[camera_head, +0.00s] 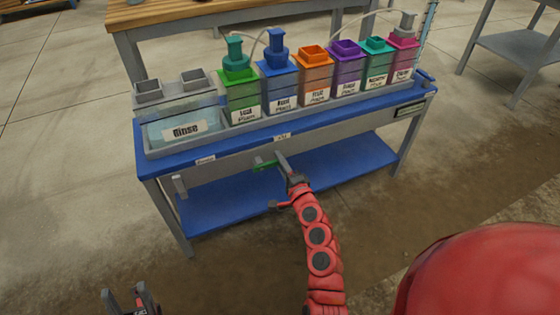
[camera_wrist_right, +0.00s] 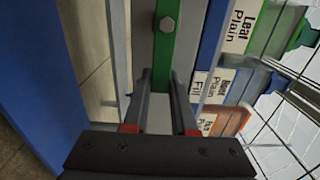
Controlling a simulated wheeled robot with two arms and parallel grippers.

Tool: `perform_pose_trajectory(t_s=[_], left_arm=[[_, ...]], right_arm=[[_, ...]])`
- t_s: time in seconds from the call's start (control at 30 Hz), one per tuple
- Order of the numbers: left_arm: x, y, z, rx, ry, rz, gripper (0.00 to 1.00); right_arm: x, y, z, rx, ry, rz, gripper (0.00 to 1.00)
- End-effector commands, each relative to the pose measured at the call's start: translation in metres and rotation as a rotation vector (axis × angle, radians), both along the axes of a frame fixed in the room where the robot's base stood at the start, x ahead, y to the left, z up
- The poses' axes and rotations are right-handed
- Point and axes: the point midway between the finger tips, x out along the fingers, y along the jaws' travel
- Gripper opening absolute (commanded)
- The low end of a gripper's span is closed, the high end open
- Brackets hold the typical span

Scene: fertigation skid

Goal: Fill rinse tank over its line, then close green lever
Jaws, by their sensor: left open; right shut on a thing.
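The clear rinse tank (camera_head: 184,118), labelled "Rinse", stands at the left end of the blue skid. It holds pale water in its lower part; I cannot make out its line clearly. The green lever (camera_head: 264,165) is on the skid's front below the small labels. My right gripper (camera_head: 283,165) is at it, shut on it. In the right wrist view the lever (camera_wrist_right: 166,50), with its bolt, runs between the fingers (camera_wrist_right: 159,88), which hide part of it. My left gripper (camera_head: 132,299) is open and empty at the bottom left, away from the skid.
Several coloured tanks (camera_head: 312,82) stand in a row right of the rinse tank. A blue lower shelf (camera_head: 345,168) lies under the skid top. A wooden table (camera_head: 185,14) is behind, and a grey table (camera_head: 525,45) stands at the right. The floor in front is clear.

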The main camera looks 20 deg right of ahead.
Motion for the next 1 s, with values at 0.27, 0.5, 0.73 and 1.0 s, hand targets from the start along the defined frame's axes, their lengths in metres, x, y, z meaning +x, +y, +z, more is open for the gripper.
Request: perform_pose_trajectory(t_s=[0.27, 0.5, 0.73, 1.0], left_arm=[[0.0001, 0.0000, -0.0001, 0.000, 0.000, 0.000, 0.50], [0.0001, 0.0000, -0.0001, 0.000, 0.000, 0.000, 0.50], [0.0001, 0.0000, -0.0002, 0.000, 0.001, 0.000, 0.50], [0.0000, 0.0003, 0.0010, -0.002, 0.000, 0.001, 0.50]], right_arm=[[-0.0003, 0.0002, -0.0012, 0.005, 0.002, 0.000, 0.00], [-0.0002, 0.0001, -0.0010, 0.004, 0.001, 0.000, 0.55], [-0.0002, 0.0001, -0.0006, 0.003, 0.001, 0.000, 0.55], [-0.0032, 0.0059, 0.0001, 0.003, 0.000, 0.002, 0.55]])
